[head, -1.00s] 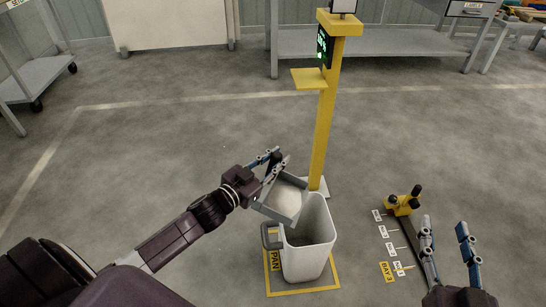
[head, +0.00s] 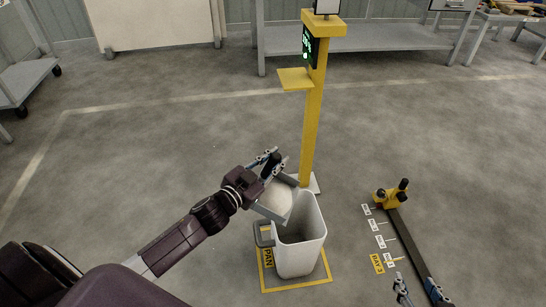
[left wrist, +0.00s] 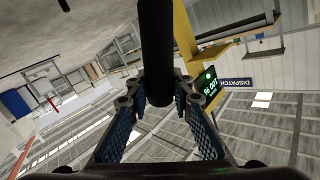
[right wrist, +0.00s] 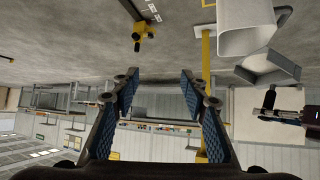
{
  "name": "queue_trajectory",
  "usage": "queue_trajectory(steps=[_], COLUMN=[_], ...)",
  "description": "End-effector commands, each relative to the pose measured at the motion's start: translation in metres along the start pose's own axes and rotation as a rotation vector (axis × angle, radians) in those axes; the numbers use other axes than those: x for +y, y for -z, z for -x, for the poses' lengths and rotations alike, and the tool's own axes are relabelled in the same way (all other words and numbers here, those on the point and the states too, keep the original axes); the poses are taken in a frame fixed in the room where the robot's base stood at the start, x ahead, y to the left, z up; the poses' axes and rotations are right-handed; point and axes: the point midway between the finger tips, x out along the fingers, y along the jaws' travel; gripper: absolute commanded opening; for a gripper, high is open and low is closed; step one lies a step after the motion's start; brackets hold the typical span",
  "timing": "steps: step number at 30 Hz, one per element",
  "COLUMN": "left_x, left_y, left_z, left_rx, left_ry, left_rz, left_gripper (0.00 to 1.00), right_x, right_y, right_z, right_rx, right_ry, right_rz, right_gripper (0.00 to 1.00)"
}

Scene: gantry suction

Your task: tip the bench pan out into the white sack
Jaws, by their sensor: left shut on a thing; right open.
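A grey pan (head: 276,199) with pale contents hangs tilted at the back left of the white sack (head: 301,254), overlapping its rim in the head view. I cannot tell whether they touch. The sack looks like a stiff, open-topped white bin. My left gripper (head: 277,160) is shut on the pan's dark handle, which also shows in the left wrist view (left wrist: 156,50). The right wrist view shows the pan (right wrist: 268,68) beside the sack (right wrist: 245,28). My right gripper (head: 418,288) is open and empty at the bottom right, away from both.
The sack stands in a yellow floor square (head: 296,290) marked PAN. A yellow post (head: 312,130) with a small shelf (head: 295,79) and a green display stands just behind. A dark floor bar with a yellow end (head: 388,197) lies to the right. Open floor lies at left.

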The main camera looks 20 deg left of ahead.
Motion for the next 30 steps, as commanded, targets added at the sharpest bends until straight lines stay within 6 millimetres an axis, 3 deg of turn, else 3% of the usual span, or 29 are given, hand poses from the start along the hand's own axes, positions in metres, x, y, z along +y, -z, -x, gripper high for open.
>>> queue_trajectory(steps=[21,30], left_x=[0.013,0.024], left_y=[0.015,0.024], left_z=[-0.005,-0.009], left_rx=[-0.022,-0.043], left_ry=[0.001,0.001], left_rz=[-0.085,-0.149], left_gripper=[0.0,0.0], right_x=[0.011,0.014], right_y=[-0.094,-0.119], right_z=[0.039,0.068], right_rx=[-0.411,-0.562], right_ry=[-0.023,-0.03], right_rz=[-0.009,-0.014], right_gripper=[0.41,0.41])
